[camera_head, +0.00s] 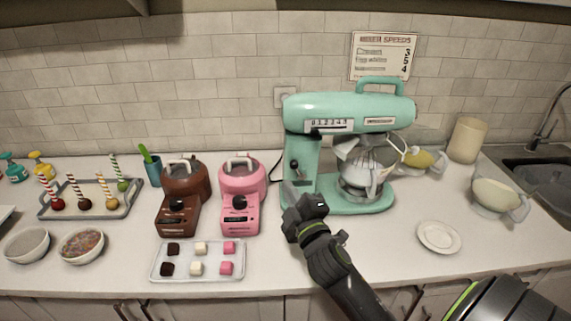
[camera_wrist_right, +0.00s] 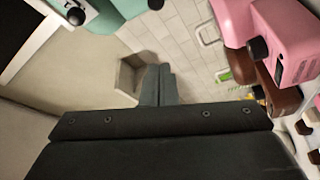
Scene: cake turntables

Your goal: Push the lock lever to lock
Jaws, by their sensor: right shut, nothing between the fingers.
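A mint-green stand mixer (camera_head: 345,112) stands on the counter with its head level over a metal bowl (camera_head: 362,180). A dark lever with a round knob (camera_head: 295,165) sits on the side of the mixer's column. My right gripper (camera_head: 290,192) is in front of the column, below and close to the lever; its fingers are shut and empty. I cannot tell from the head view whether it touches the mixer. In the right wrist view the shut fingers (camera_wrist_right: 160,84) point away from the camera, and part of the mixer (camera_wrist_right: 112,14) with a dark knob (camera_wrist_right: 75,16) shows at the top left. My left gripper is out of view.
A pink melter (camera_head: 240,192) and a brown melter (camera_head: 183,190) stand left of my right gripper. A tray of small cubes (camera_head: 198,277) lies in front of them. A white plate (camera_head: 439,238) and a bowl (camera_head: 494,198) are to the right.

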